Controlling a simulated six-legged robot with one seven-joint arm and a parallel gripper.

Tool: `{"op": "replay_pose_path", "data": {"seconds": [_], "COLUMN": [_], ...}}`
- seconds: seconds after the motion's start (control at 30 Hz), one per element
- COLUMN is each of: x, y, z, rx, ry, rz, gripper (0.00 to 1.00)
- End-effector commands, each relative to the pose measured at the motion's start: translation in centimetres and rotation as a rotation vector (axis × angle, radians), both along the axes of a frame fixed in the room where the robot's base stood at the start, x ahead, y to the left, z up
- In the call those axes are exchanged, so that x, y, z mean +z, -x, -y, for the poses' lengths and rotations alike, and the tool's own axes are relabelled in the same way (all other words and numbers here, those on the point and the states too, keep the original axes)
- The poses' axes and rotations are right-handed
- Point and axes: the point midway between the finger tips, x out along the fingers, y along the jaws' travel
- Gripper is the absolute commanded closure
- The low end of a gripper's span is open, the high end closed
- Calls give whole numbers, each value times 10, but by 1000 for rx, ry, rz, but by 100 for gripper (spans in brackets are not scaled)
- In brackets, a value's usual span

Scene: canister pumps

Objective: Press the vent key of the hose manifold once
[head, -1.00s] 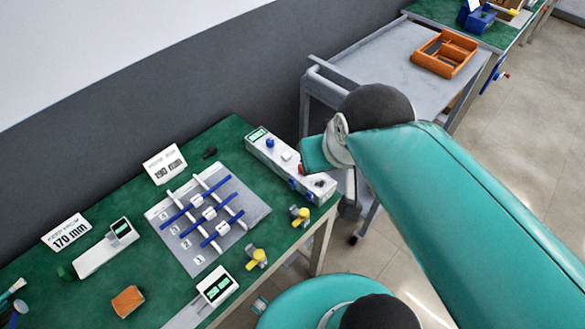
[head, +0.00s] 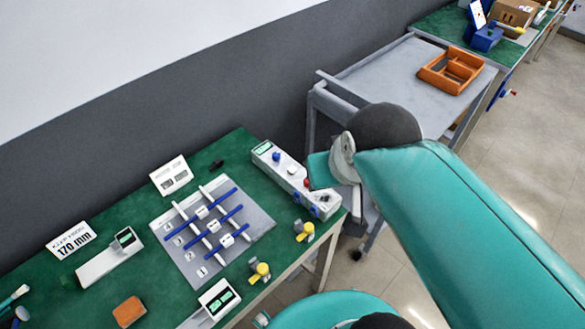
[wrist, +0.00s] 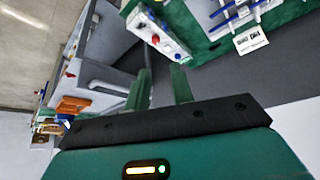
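A long white box with a green display, which looks like the hose manifold (head: 287,172), lies at the back right of the green bench. Its top carries a blue knob (head: 276,157), a white round key (head: 292,170) and a red one (head: 307,182). I cannot read which is the vent key. In the wrist view the box (wrist: 150,30) is at the top, beyond the fingertips. My gripper (wrist: 161,76) is open and empty, its two green fingers apart and not visibly touching anything. In the head view my arm's end is beside the box's right side and hides the fingers.
A grey plate with crossing blue and white bars (head: 258,222) lies left of the box. Yellow-topped fittings (head: 304,231) stand at the bench's front edge. A small white sign (head: 171,175) stands behind. A grey cart (head: 385,75) with an orange tray (head: 451,70) is to the right.

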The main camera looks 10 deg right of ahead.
Motion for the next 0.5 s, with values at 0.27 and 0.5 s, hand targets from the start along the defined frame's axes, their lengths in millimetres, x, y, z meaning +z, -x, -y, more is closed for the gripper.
{"op": "replay_pose_path", "data": {"seconds": [0.27,0.5], "x": [0,0], "y": [0,0], "z": [0,0], "rx": [0,0], "ry": [0,0], "rz": [0,0], "gripper": [100,100]}}
